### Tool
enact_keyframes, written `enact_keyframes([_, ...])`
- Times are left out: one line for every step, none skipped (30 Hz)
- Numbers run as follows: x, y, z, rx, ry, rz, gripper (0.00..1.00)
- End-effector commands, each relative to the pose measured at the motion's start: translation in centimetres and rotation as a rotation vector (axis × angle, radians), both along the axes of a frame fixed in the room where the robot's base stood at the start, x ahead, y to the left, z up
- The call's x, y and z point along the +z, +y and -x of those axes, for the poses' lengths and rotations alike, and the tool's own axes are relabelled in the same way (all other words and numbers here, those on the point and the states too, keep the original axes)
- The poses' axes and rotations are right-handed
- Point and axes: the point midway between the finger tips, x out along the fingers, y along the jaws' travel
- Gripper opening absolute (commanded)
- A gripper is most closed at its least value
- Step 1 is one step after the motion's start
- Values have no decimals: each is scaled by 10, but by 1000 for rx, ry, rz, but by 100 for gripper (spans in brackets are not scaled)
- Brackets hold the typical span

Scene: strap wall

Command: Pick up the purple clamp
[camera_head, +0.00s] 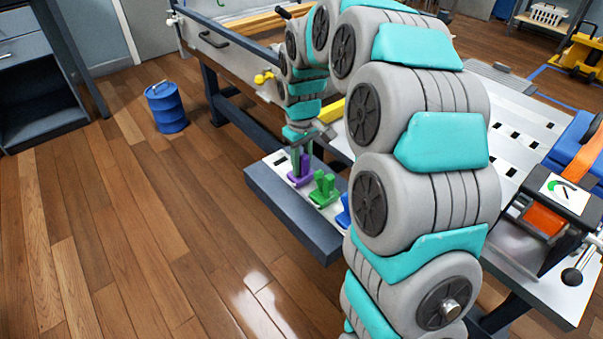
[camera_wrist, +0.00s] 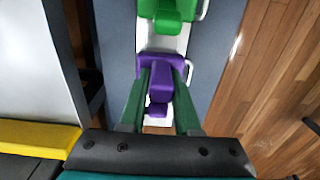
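The clamp's lower part is partly hidden by the fingers.
A green clamp (camera_head: 324,188) stands right beside the purple one, and a blue clamp (camera_head: 343,212) is beyond it, partly hidden by my arm. The ledge (camera_head: 290,212) ends just left of the clamps. A blue drum (camera_head: 167,107) stands on the open wooden floor.

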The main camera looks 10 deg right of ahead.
Motion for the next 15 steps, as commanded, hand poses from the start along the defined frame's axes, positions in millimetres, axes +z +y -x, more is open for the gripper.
enact_keyframes([0, 0, 0, 0, 0, 0, 24])
enact_keyframes([0, 0, 0, 0, 0, 0, 21])
enact_keyframes([0, 0, 0, 0, 0, 0, 16])
enact_keyframes([0, 0, 0, 0, 0, 0, 13])
enact_keyframes([0, 0, 0, 0, 0, 0, 10])
enact_keyframes([0, 0, 0, 0, 0, 0, 5])
enact_keyframes([0, 0, 0, 0, 0, 0, 2])
enact_keyframes([0, 0, 0, 0, 0, 0, 0])
enact_keyframes([0, 0, 0, 0, 0, 0, 0])
enact_keyframes([0, 0, 0, 0, 0, 0, 0])
enact_keyframes([0, 0, 0, 0, 0, 0, 0])
enact_keyframes([0, 0, 0, 0, 0, 0, 0])
enact_keyframes([0, 0, 0, 0, 0, 0, 0])
enact_keyframes([0, 0, 0, 0, 0, 0, 0])
enact_keyframes([0, 0, 0, 0, 0, 0, 0])
